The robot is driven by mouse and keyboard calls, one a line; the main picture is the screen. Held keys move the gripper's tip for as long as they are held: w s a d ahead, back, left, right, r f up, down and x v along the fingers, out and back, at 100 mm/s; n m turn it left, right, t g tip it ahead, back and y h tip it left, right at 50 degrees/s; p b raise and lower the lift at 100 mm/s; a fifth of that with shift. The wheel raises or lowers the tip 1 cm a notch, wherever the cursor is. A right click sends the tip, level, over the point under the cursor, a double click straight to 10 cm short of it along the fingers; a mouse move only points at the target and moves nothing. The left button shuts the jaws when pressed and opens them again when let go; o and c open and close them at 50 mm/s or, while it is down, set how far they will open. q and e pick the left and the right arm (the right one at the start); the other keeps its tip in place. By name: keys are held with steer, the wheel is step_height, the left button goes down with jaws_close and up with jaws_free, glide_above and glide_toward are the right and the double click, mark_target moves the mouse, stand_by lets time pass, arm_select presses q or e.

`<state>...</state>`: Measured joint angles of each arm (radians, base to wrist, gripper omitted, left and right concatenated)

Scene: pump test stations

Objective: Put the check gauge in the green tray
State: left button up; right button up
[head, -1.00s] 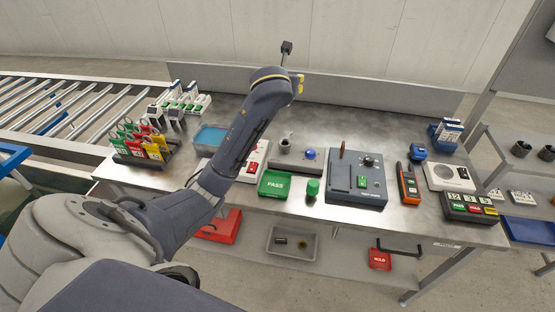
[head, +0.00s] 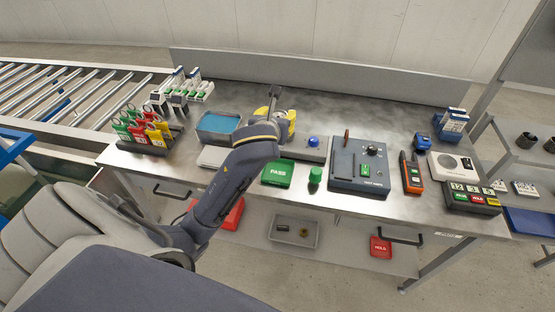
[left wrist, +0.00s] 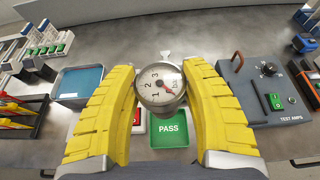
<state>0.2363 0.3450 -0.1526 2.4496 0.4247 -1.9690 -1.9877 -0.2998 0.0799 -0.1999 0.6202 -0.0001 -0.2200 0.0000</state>
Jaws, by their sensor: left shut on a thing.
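The check gauge (left wrist: 160,84) is a round metal dial with a pale face and a red needle. In the left wrist view it sits between the yellow fingers of my left gripper (left wrist: 161,92), which is shut on it. In the head view my left gripper (head: 279,120) is over the back middle of the bench, and its arm hides the gauge. I cannot tell whether the gauge still touches its stand. The green tray (head: 277,173), marked PASS, lies at the bench's front; it also shows below the gauge in the left wrist view (left wrist: 168,129). My right gripper is not in view.
A grey box with a blue knob (head: 313,142) is right of my gripper. A green round knob (head: 315,176) stands beside the tray. The dark test unit (head: 360,165) has an upright lever. A blue tray (head: 218,126) stands to the left.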

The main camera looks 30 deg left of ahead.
arm_select(q)
step_height(320, 180, down, 16)
steer(key=shift+r, duration=0.1)
stand_by(0.5)
steer(key=o, duration=1.4)
steer(key=shift+f, duration=0.2)
steer(key=shift+r, duration=0.15)
steer(key=v, duration=1.2)
